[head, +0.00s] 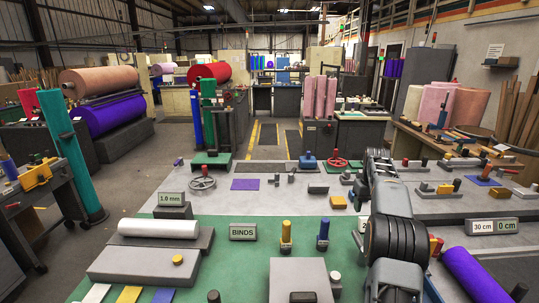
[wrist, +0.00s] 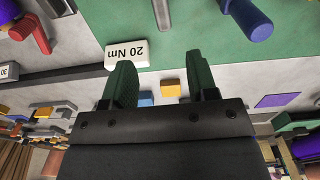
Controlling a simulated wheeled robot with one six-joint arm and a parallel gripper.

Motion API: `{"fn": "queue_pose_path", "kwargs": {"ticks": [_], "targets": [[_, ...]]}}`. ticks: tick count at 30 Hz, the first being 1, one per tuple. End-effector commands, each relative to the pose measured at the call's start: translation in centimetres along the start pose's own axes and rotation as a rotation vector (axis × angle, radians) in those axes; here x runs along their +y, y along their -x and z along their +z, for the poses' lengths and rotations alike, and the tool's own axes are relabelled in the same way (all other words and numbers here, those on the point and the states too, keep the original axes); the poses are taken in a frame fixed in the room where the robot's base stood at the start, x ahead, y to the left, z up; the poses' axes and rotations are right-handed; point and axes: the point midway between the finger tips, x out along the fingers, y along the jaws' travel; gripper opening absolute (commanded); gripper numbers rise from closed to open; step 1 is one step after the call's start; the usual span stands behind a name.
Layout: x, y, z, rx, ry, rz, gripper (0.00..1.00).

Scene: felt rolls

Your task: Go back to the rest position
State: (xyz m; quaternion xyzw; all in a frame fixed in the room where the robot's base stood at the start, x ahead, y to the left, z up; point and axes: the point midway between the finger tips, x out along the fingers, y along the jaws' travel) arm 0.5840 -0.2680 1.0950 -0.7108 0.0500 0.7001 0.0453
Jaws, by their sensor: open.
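My arm (head: 392,230) rises over the right part of the bench in the head view and reaches away over it. Its gripper cannot be made out clearly there. In the wrist view my gripper (wrist: 162,82) shows its two green fingers standing well apart, with nothing between them. The wrist picture looks upside down.
A purple roll (head: 478,275) lies right of my arm.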

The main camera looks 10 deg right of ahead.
Motion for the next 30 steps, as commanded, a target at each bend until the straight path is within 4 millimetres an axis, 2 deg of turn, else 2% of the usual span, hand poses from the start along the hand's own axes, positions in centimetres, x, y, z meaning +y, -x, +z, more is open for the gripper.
{"fn": "queue_pose_path", "kwargs": {"ticks": [2, 4, 6, 11, 14, 18, 21, 27, 30], "targets": [[0.1, -1.5, -0.2, 0.010, -0.041, 0.004, 0.53], [-0.2, -3.8, 0.5, -0.015, -0.074, -0.004, 0.53], [-0.9, -4.6, 1.8, -0.021, -0.104, -0.005, 0.53], [-5.6, -3.7, 6.0, 0.004, -0.132, 0.001, 0.53], [-9.0, -2.6, 9.7, 0.034, -0.126, 0.006, 0.53], [-13.7, -1.4, 15.8, 0.088, -0.099, 0.008, 0.53], [-16.4, -1.0, 20.2, 0.130, -0.068, 0.006, 0.53], [-19.9, -0.9, 27.4, 0.211, 0.014, -0.004, 0.53], [-20.9, -0.8, 29.8, 0.245, 0.056, -0.009, 0.53]]}}
